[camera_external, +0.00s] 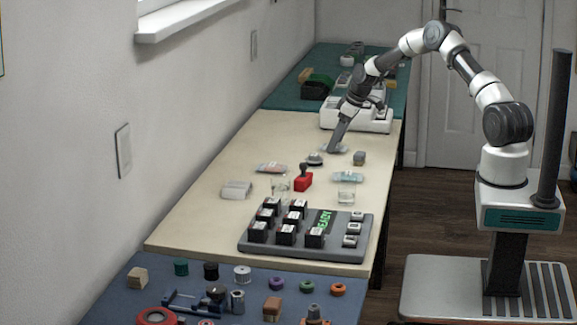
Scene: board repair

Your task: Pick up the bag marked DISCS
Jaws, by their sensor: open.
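Small flat bags lie on the cream table (190,232): one at the left (272,168), one at the right (347,176), and one farther back (341,148). Their markings are too small to read, so I cannot tell which is marked DISCS. My gripper (333,149) points down at the rear bag, its tips at or just above it. My gripper is open; contact with the bag cannot be made out. The tips partly hide that bag.
Close by are a dark round item (314,159), a grey block (359,158) and a red stamp (303,181). Clear glasses (346,194) and a grey tray (300,250) with black blocks stand nearer. A white bin (375,126) is behind.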

